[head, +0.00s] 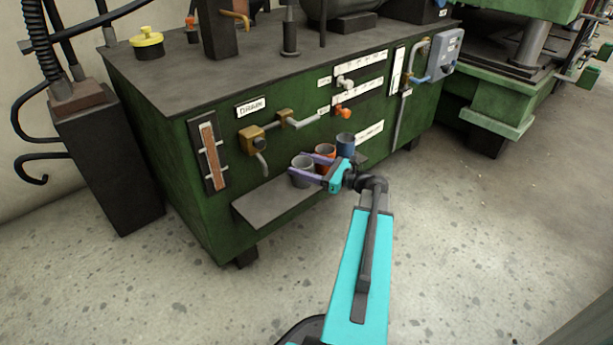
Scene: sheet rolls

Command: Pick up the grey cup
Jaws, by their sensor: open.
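The grey cup (301,174) stands upright on a narrow grey shelf (262,207) on the front of the green machine. It is the leftmost of three cups in a row. My gripper (302,169) reaches in from the right, with its purple fingers open and extending to the grey cup. One finger shows in front of the cup and the other passes behind or beside it. The cup looks to lie between the fingers; whether they touch it I cannot tell.
An orange cup (325,153) and a blue cup (345,144) stand just right of the grey cup, close to my gripper. A brass tap (252,140) and pipes stick out above the shelf. The shelf's left part is bare. Concrete floor (470,250) is clear at the right.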

